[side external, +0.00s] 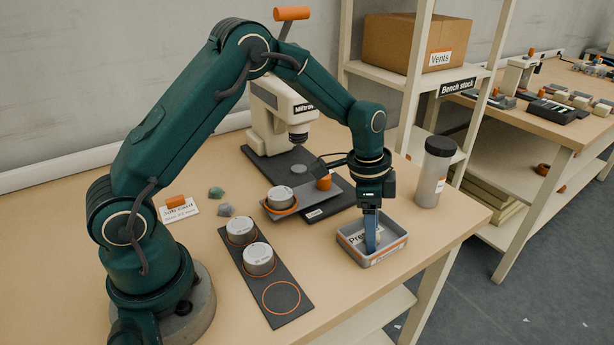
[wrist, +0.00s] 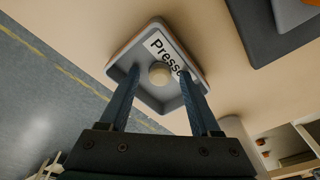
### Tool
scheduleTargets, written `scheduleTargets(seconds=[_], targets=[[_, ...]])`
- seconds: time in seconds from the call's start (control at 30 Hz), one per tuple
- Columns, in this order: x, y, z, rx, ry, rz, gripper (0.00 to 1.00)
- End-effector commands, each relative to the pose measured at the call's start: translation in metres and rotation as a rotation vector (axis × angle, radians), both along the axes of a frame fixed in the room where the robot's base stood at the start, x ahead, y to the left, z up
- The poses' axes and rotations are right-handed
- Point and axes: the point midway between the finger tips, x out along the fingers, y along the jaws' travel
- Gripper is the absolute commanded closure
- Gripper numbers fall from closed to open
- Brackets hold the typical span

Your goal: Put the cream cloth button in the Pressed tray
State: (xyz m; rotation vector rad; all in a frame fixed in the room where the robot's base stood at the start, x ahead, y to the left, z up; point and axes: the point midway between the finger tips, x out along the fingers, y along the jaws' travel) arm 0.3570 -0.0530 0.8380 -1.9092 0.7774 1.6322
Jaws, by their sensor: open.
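The Pressed tray (side external: 350,240) is a shallow grey tray near the right front edge of the table, with a white label inside. It also fills the middle of the wrist view (wrist: 192,62). The cream cloth button (wrist: 159,74) is small and round and shows inside the tray's outline, over the label, between my two fingers. It appears to lie on the tray floor. In the side view I cannot make it out. My gripper (side external: 371,246) points straight down with its blue fingers inside the tray's outline. The fingers are apart, with gaps beside the button.
A grey bottle with a black lid (side external: 434,172) stands close behind the tray to the right. A dark mat (side external: 283,298) at left holds two grey cylinders (side external: 259,259) and an empty orange ring. A cream press (side external: 272,118) stands behind. Shelving (side external: 410,90) is at the back.

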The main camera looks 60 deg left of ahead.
Motion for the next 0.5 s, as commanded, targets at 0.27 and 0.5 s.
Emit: scheduleTargets(seconds=[0.27,0.5], targets=[[0.0,0.001,0.017,0.0,-0.004,0.0,0.36],[-0.006,0.007,0.067,0.0,-0.008,0.002,0.36]])
